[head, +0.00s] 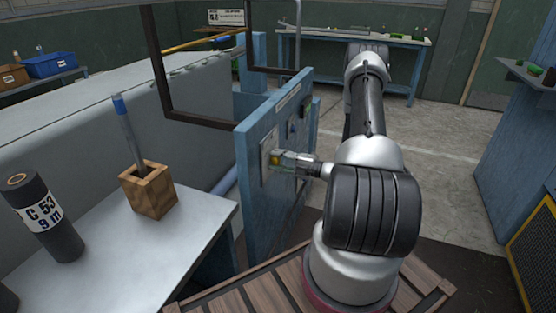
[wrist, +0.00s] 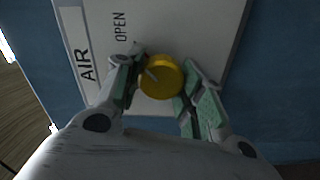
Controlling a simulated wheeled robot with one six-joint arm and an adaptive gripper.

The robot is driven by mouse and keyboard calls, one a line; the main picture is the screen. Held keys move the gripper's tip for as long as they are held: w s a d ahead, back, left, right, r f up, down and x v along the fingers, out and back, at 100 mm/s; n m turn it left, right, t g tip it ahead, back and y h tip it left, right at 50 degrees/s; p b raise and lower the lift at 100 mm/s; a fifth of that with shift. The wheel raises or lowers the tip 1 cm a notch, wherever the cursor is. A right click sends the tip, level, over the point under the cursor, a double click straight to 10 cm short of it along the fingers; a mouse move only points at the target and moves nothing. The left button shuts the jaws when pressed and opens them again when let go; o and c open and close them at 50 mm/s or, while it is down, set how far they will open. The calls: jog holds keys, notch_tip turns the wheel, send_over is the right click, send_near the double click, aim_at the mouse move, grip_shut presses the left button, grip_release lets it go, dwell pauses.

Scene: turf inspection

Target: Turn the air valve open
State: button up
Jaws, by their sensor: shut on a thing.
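The air valve is a round yellow knob (wrist: 161,77) on a pale plate marked AIR and OPEN (wrist: 118,27), seen in the wrist view. A dark pointer mark shows on the knob's face. My gripper (wrist: 160,85) has its two green-padded fingers on either side of the knob, shut on it. In the head view my gripper (head: 281,161) reaches left to the plate (head: 267,155) on the blue panel (head: 252,195). There the knob is mostly hidden by the fingers.
A grey table (head: 110,245) at the left holds a wooden block (head: 148,190) with a blue-tipped rod and a dark cylinder labelled C 53 (head: 45,215). A dark frame (head: 160,85) rises beside the panel. Open floor (head: 440,140) lies to the right.

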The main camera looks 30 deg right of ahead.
jog(key=o, duration=1)
jog(key=shift+s, duration=0.1)
jog(key=v, duration=1.2)
jog(key=shift+r, duration=0.1)
